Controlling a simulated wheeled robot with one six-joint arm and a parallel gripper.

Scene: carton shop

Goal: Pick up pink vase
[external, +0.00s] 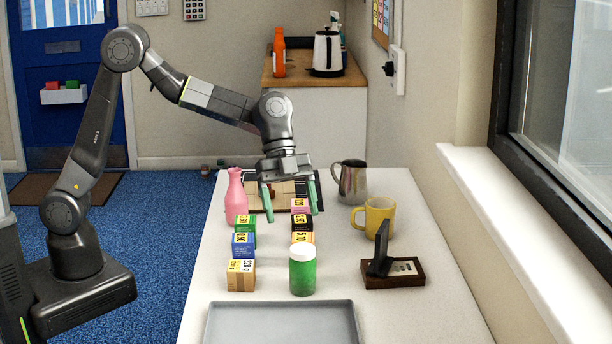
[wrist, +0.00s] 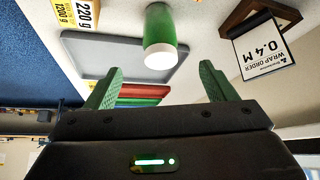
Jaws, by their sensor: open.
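The pink vase (external: 236,196) stands upright near the left edge of the table in the external view, behind the small cartons. My gripper (external: 291,205) points down over the table to the right of the vase, apart from it. Its green fingers are spread, with nothing held between them. In the wrist view my gripper (wrist: 160,88) also shows its two fingers wide apart. The vase does not show in the wrist view.
Several small cartons (external: 241,275) stand in two columns in front of the vase. A green jar (external: 303,272), grey tray (external: 225,309), yellow mug (external: 380,215), metal jug (external: 352,182) and dark sign stand (external: 400,283) share the table. Clear tabletop lies at right.

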